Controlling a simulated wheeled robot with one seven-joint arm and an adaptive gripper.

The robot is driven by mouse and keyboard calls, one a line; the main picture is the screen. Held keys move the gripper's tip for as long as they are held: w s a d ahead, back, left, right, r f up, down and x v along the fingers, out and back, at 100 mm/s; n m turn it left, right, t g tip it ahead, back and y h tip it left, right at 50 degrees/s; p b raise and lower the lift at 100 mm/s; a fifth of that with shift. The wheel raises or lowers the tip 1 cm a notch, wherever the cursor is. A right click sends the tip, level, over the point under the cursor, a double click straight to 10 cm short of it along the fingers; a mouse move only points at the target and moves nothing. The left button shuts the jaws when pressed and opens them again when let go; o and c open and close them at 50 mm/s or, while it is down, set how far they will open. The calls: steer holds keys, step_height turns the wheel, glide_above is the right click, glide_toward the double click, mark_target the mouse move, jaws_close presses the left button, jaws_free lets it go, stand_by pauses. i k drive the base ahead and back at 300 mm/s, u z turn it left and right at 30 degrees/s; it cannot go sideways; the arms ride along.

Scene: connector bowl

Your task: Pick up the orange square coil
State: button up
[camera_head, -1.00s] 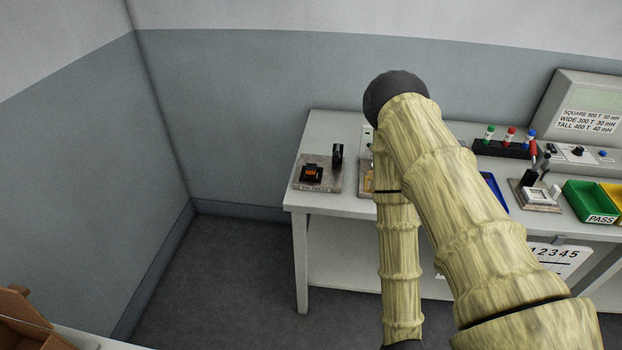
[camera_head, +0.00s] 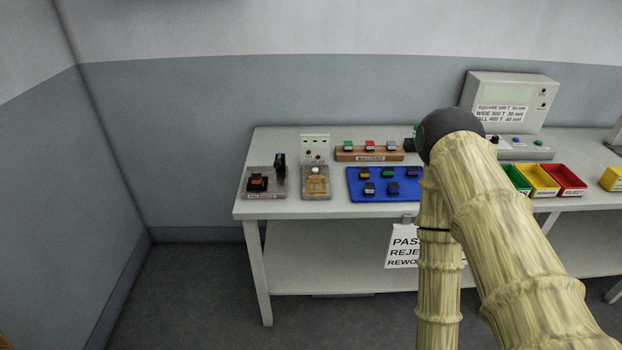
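A small black coil with an orange middle (camera_head: 258,182) sits on a grey plate (camera_head: 265,194) at the left end of the white table in the head view. It looks like the orange square coil, though its shape is too small to be sure of. A black upright part (camera_head: 280,161) stands on the same plate. My arm, in a pale yellow ribbed cover, rises at the right of the view, well to the right of the coil. My gripper is not in view.
The white table (camera_head: 243,207) holds a blue mat (camera_head: 355,193) with several coils, a wooden rack (camera_head: 347,154) of coils, and a yellowish square fixture (camera_head: 317,185). Floor left of the table is clear.

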mark_target(255, 179)
steer(key=z, duration=1.45)
steer(key=i, duration=1.65)
steer(key=u, duration=2.7)
